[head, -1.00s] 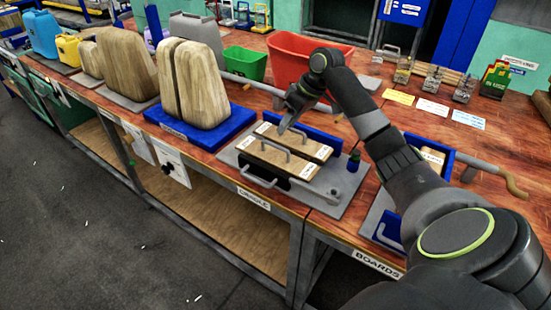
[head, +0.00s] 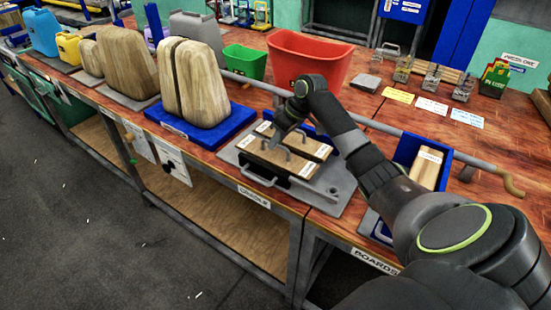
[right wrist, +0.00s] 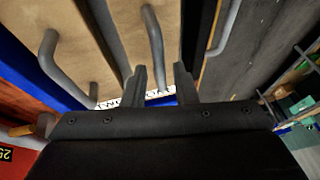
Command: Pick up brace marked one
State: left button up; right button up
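Two wooden boards with grey bar handles lie side by side on a grey plate (head: 335,187), a front board (head: 270,157) and a back board (head: 313,147). White labels on them are too small to read, so I cannot tell which is the brace marked one. My right gripper (head: 275,142) is low at the front board's handle. In the right wrist view, its two fingers (right wrist: 163,85) are apart, with a grey handle bar (right wrist: 154,40) running down towards the gap between them. Another handle (right wrist: 50,62) stands to the left. My left gripper is not in view.
A blue base with tall wooden blocks (head: 200,85) stands to the left. A red bin (head: 308,60) and a green bin (head: 245,62) are behind. A blue tray (head: 408,152) holding a board is to the right. A long grey rail runs behind the boards.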

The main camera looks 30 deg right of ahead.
grip_shut()
jog(key=shift+r, duration=0.1)
